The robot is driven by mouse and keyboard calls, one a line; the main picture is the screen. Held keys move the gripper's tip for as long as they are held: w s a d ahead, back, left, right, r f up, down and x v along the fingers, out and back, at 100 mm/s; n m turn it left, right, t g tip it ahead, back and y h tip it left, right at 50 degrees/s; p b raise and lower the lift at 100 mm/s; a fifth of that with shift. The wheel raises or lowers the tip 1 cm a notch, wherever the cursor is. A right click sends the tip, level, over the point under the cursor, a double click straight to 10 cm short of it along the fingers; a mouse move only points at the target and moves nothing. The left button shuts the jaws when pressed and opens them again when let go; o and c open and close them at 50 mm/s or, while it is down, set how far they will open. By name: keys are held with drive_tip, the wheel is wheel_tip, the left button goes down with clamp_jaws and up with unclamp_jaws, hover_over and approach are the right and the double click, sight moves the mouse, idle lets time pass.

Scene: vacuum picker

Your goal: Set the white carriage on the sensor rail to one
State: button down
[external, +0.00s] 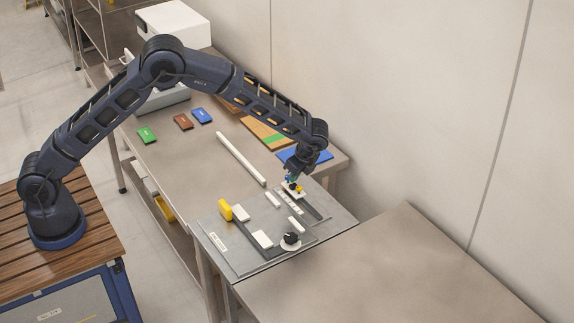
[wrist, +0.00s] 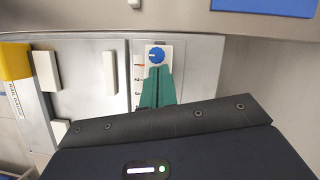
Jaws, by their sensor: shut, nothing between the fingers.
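The white carriage (wrist: 167,49) appears as a white plate with a round blue knob (wrist: 156,57), at the far end of the sensor rail. In the external view the carriage (external: 287,190) is small and partly covered by the gripper. The dark rail (external: 313,212) extends toward the near right. My gripper (wrist: 157,70) is shut and empty, its teal fingers just in front of the knob in the picture. Whether they touch it is unclear.
The rail panel (external: 225,245) also bears a yellow block (external: 226,210), several white blocks and a black knob (external: 291,238). A long white bar (external: 240,158) and a blue flat item (external: 300,154) lie behind. The adjoining table (external: 400,265) at the right is clear.

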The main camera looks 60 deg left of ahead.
sight(303, 192)
drive_tip(key=shift+a, duration=0.35)
drive_tip(key=shift+w+d+r, duration=0.1)
drive_tip(key=shift+r, duration=0.1)
drive_tip(key=s+d+v, duration=0.1)
drive_tip(key=v, duration=0.9)
drive_tip(key=s+a+r+n+t+h, duration=0.1)
drive_tip(key=s+a+r+n, duration=0.3)
drive_tip(key=s+a+r, duration=0.7)
drive_tip(key=s+a+r+n+t+h, duration=0.1)
drive_tip(key=s+a+r+n+h, duration=0.15)
drive_tip(key=s+a+r, duration=0.8)
drive_tip(key=s+a+r+n+t, duration=0.1)
drive_tip(key=s+a+r+n, duration=0.15)
drive_tip(key=s, duration=0.45)
drive_tip(key=s+a+r+n+t, duration=0.1)
drive_tip(key=s+r+n, duration=0.15)
drive_tip(key=s, duration=0.45)
drive_tip(key=s+a+f+n, duration=0.1)
drive_tip(key=s+n, duration=0.1)
drive_tip(key=s, duration=0.6)
drive_tip(key=s+a+f+n+t, duration=0.1)
drive_tip(key=s+f, duration=0.1)
drive_tip(key=s, duration=0.6)
drive_tip(key=shift+a+f+n+t, duration=0.3)
drive_tip(key=shift+n, duration=0.05)
drive_tip(key=shift+s+h, duration=0.1)
drive_tip(key=shift+h, duration=0.15)
